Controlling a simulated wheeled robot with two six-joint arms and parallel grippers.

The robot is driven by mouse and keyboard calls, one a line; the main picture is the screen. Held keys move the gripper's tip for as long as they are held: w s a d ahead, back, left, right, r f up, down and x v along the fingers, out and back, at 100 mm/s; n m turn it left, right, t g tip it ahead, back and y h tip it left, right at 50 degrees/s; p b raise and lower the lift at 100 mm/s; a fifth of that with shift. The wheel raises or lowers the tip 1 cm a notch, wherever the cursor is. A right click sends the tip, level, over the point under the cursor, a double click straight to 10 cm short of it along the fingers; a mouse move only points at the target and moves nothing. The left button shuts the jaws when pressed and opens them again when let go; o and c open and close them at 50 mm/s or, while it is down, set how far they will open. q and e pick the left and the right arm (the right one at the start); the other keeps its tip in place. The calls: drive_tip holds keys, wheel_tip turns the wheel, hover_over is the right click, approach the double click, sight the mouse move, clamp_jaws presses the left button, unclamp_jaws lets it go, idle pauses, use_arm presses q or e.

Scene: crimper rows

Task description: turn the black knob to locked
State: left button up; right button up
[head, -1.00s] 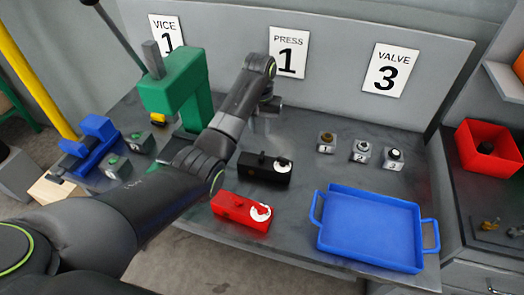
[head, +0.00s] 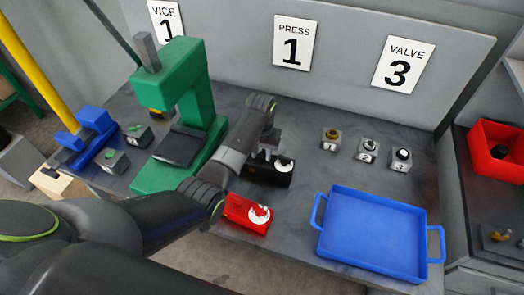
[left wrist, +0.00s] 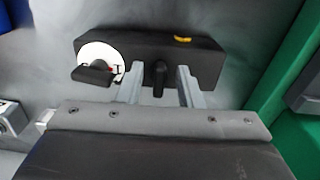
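A black box (head: 285,180) stands on the bench, with a white dial (head: 284,163) at its right end. In the left wrist view the black box (left wrist: 205,62) carries a white dial (left wrist: 94,50) with a black handle (left wrist: 95,75) across it and a small red mark. A black peg (left wrist: 158,78) stands out at the box's middle. My left gripper (left wrist: 158,88) is open, its fingers on either side of this peg, with gaps showing. In the head view my left gripper (head: 266,152) is over the black box and hides part of it. My right gripper is out of view.
A red box (head: 238,208) with a white dial stands in front of the black one. A green press (head: 200,110) is close on the left. A blue tray (head: 375,225) and several small numbered blocks (head: 366,150) are on the right.

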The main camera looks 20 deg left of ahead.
use_arm(q)
drive_tip(key=c, duration=0.6)
clamp_jaws()
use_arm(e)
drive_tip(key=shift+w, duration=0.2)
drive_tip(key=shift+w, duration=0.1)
use_arm(q)
drive_tip(key=m, duration=0.4)
drive_tip(key=shift+a+m, duration=0.2)
drive_tip(key=shift+m, duration=0.1)
drive_tip(key=m, duration=0.4)
drive_tip(key=shift+w+a+m, duration=0.15)
drive_tip(key=shift+a+m, duration=0.05)
drive_tip(key=shift+m, duration=0.1)
drive_tip(key=m, duration=0.4)
drive_tip(key=shift+w+a+r, duration=0.1)
drive_tip(key=shift+w, duration=0.1)
drive_tip(key=shift+w+m, duration=0.2)
drive_tip(key=shift+m, duration=2.2)
